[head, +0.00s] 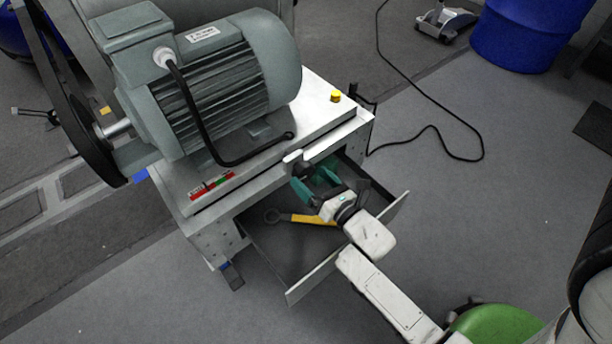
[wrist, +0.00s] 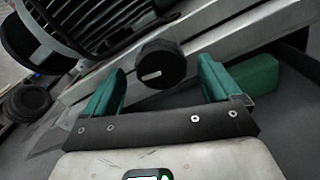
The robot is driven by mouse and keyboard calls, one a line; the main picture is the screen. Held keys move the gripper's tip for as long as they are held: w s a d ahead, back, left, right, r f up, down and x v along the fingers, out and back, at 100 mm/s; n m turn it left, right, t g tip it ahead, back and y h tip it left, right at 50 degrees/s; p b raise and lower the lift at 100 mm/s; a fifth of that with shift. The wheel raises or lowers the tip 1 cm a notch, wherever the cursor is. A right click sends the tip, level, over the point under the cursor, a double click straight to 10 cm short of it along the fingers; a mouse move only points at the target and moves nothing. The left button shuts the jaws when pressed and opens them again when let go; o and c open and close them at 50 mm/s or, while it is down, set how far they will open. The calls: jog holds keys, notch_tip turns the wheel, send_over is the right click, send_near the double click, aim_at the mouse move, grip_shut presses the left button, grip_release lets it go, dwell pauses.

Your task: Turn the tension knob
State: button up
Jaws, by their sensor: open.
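The dark, faceted tension knob (wrist: 161,64) with a pale mark on its face sits on the front of the grey machine bench; it also shows in the head view (head: 302,169), partly covered by my gripper. My gripper (head: 311,181) is open, with its teal fingers pointing at the bench front. In the wrist view the knob appears between the two fingertips (wrist: 162,72), with a visible gap on each side. I cannot tell how far the tips are from it in depth.
An open drawer (head: 300,289) juts out below my gripper, holding a yellow-handled wrench (head: 306,219). A large grey motor (head: 215,80) stands on the bench, with a yellow button (head: 335,96) at the corner. A green block (wrist: 257,75) lies right of the fingers. A black cable (head: 432,126) crosses the floor.

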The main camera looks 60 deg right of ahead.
jog(key=shift+x, duration=1.4)
jog(key=c, duration=1)
